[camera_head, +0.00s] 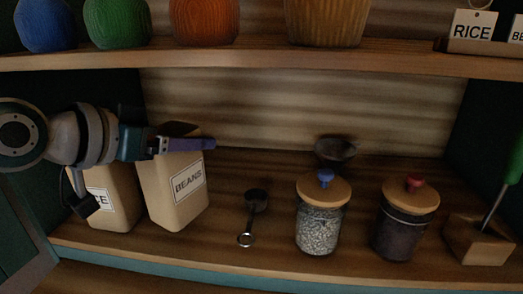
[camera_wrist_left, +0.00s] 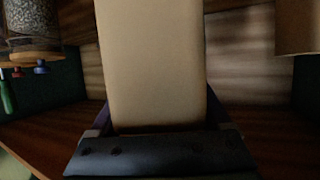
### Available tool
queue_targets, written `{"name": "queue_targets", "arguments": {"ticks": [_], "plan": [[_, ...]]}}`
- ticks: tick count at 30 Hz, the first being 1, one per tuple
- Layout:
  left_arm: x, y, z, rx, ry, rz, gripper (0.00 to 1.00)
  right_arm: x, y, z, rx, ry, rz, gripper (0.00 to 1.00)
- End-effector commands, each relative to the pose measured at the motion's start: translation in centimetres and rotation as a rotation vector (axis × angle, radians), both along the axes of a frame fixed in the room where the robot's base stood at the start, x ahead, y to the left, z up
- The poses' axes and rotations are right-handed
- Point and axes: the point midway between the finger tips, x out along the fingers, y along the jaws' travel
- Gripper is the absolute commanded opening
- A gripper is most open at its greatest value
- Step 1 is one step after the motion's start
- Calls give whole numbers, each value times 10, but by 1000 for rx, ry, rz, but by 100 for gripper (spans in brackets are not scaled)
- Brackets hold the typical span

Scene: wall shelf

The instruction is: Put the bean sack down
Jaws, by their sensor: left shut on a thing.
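The bean sack (camera_head: 175,195) is a tan block-shaped bag with a white BEANS label, on the left of the lower shelf in the head view. It leans slightly. Its bottom is at or close to the shelf board; I cannot tell if it touches. My left gripper (camera_head: 197,138) is shut on its upper part, coming in from the left, with a purple finger along the near side. In the left wrist view the sack (camera_wrist_left: 150,70) fills the middle between the fingers, its label out of sight. My right gripper is not in view.
A second tan sack (camera_head: 113,185), its label partly hidden by my arm, stands close left. To the right are a metal scoop (camera_head: 251,215), a pale-filled jar (camera_head: 319,228), a dark jar (camera_head: 400,235), a dark bowl (camera_head: 335,152) and a wooden block (camera_head: 478,243). The upper shelf (camera_head: 250,58) runs above.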

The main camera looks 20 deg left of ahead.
Motion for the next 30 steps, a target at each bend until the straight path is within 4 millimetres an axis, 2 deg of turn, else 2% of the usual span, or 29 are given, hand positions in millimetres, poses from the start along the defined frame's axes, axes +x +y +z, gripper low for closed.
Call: {"name": "queue_targets", "arguments": {"ticks": [7,20,21,26,30], "plan": [[0,0,-34,-1,-1,1,0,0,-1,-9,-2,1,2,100],[4,1,-41,2,-5,2,0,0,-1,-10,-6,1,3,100],[3,1,-43,2,-1,1,82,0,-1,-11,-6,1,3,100],[3,1,-42,2,-1,1,100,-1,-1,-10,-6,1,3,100],[3,1,-42,2,-1,1,100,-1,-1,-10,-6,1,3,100]]}}
